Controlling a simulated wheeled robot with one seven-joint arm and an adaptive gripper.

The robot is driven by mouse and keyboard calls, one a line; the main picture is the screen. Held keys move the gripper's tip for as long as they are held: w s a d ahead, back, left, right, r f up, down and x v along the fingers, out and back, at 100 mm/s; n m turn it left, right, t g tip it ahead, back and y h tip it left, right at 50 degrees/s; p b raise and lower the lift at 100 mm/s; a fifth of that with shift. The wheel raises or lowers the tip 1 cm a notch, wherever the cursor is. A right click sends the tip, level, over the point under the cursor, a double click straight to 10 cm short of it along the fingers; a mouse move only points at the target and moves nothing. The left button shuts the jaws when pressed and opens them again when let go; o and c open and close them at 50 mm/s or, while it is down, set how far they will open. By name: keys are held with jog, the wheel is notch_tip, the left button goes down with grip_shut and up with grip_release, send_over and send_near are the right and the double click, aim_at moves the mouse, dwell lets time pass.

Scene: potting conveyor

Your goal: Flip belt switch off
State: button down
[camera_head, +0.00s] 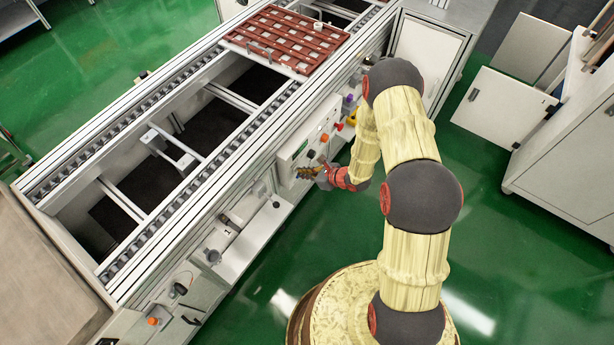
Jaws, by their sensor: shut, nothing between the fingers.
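A light grey control box (291,152) is mounted on the near side of the conveyor, with several coloured buttons and knobs on its face. My gripper (303,173) is shut and empty at the lower part of this box, close to its face. I cannot tell whether it touches the panel. The belt switch itself cannot be made out; the gripper hides part of the panel there.
The conveyor (190,140) runs diagonally, with a red-brown slotted tray (288,38) on its far end. A lower shelf (250,240) with small parts lies left of the box. White cabinets (570,150) stand at right. Green floor between is clear.

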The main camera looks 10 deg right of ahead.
jog(key=shift+w+a+r, duration=0.25)
jog(key=shift+w+a, duration=0.1)
dwell(0.3)
jog(key=shift+r+p, duration=0.5)
jog(key=shift+r, duration=0.3)
jog(key=shift+d, duration=0.1)
